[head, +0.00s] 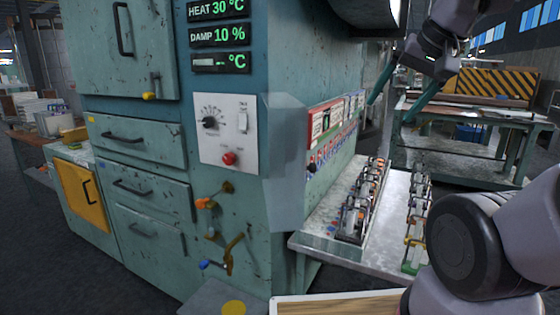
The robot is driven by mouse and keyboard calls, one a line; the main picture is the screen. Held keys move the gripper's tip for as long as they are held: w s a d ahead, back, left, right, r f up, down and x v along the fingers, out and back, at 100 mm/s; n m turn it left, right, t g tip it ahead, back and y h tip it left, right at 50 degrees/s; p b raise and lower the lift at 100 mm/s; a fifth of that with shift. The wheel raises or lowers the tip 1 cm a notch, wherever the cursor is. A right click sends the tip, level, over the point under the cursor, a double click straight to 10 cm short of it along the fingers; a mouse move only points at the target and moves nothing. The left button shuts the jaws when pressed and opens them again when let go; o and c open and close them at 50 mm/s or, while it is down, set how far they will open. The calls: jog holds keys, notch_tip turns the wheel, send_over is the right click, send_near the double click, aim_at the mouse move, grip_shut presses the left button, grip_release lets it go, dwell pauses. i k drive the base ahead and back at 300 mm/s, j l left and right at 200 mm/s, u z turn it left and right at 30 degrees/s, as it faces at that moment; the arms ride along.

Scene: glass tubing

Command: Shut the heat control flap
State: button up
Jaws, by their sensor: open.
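The heat control flap (287,165) looks like a clear, pale pane beside the right edge of the white control panel (228,133). It stands swung out from the panel, open, so the panel's dark knob, white switch and red button are uncovered. My gripper (390,110) is at the upper right, with its two teal fingers spread and nothing between them. It is apart from the flap, to the right of it and somewhat higher in the picture.
The green machine (150,200) has drawers and orange and blue levers below the panel. A metal bench (325,222) with racks of clamps (362,200) stands to the right. A workbench (465,120) with a striped box (495,85) is behind my gripper.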

aim_at(295, 120)
jog(key=l+u, duration=0.5)
jog(key=k+l+u, duration=0.1)
jog(key=l+u, duration=0.4)
jog(key=l, duration=0.15)
jog(key=k, duration=0.4)
